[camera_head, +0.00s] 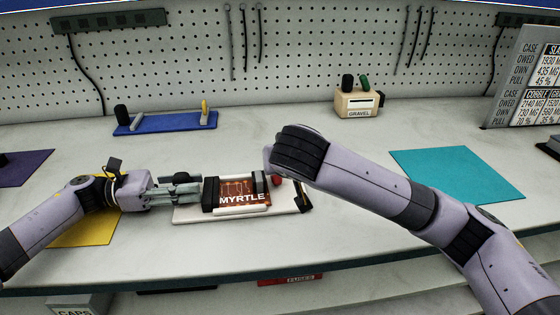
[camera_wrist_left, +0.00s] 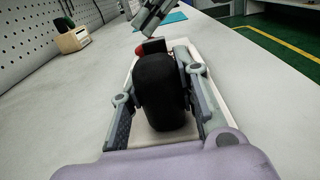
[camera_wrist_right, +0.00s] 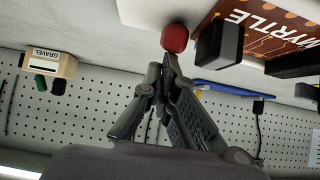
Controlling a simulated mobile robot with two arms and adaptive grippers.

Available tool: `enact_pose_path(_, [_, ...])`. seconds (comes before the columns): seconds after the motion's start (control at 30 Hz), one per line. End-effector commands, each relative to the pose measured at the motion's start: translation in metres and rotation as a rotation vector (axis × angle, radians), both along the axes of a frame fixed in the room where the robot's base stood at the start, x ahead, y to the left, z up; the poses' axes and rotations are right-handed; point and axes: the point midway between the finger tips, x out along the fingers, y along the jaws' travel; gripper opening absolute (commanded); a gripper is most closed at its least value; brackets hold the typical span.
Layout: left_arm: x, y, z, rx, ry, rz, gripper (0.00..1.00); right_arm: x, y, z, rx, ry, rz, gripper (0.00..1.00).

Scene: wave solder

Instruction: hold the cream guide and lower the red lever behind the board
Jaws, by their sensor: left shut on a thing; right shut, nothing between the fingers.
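The cream guide (camera_head: 185,215) lies on the table under the MYRTLE board (camera_head: 245,190), a copper-brown board between black blocks. My left gripper (camera_head: 190,188) is shut on a rounded black grip (camera_wrist_left: 160,90) at the guide's left end, with one finger on each side in the left wrist view. The red lever's knob (camera_head: 277,180) shows at the board's right end, partly behind my right arm. In the right wrist view my right gripper (camera_wrist_right: 168,66) is shut and empty, its tips close to the red knob (camera_wrist_right: 175,38). I cannot tell whether they touch.
A blue holder (camera_head: 165,124) and a tan GRAVEL box (camera_head: 358,103) stand at the back before the pegboard. A yellow mat (camera_head: 88,232) lies under my left arm, a purple mat (camera_head: 18,170) at far left, a teal mat (camera_head: 455,173) at right. The front table edge is close.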

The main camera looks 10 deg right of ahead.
Motion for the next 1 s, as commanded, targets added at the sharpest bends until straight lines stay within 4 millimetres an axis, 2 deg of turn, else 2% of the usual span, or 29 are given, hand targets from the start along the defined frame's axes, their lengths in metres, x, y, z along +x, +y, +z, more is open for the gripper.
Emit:
enact_pose_path(0.57, [0.0,0.0,-0.001,0.002,0.001,-0.001,0.0,0.017,0.0,0.004,0.0,0.001,0.0,0.0])
enact_pose_path(0.67, [0.0,0.0,-0.001,0.002,0.001,-0.001,0.0,0.02,0.001,0.014,0.003,-0.002,0.0,0.0])
enact_pose_path(0.83, [0.0,0.0,-0.001,0.002,0.001,-0.001,0.0,0.031,0.002,0.044,0.004,-0.001,0.0,0.0])
enact_pose_path(1.0, [0.0,0.0,-0.001,0.002,0.001,0.0,0.0,-0.006,0.001,0.066,0.001,-0.002,0.004,0.0])
